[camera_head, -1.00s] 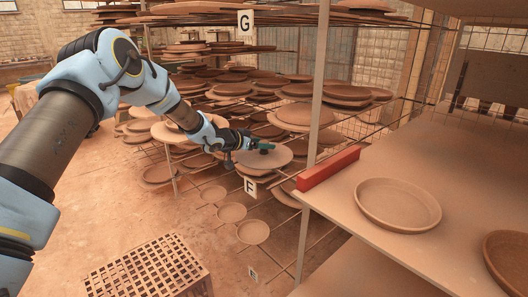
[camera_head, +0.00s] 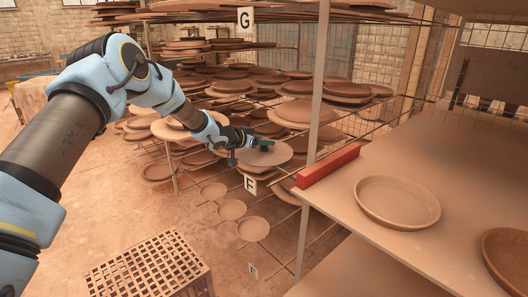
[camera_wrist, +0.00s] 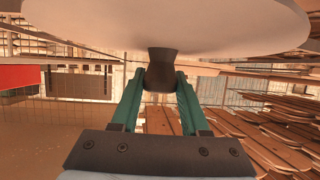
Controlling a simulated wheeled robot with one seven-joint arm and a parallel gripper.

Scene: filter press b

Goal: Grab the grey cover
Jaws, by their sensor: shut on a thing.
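The grey cover is a pale, flat round disc (camera_head: 280,154) with a dark knob, in front of the shelving in the head view. It also shows in the wrist view as a broad pale disc (camera_wrist: 230,28), its knob (camera_wrist: 160,62) facing my gripper. My gripper (camera_head: 261,146) is at the knob, above the disc. In the wrist view its teal fingers (camera_wrist: 160,84) are shut on the knob from both sides. Whether the disc touches the rack below it cannot be told.
Racks of brown clay discs (camera_head: 236,86) stand behind and around the cover, with an upright post (camera_head: 316,90) to its right. A shelf (camera_head: 352,226) at right bears a red bar (camera_head: 329,166) and a shallow clay dish (camera_head: 397,203).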

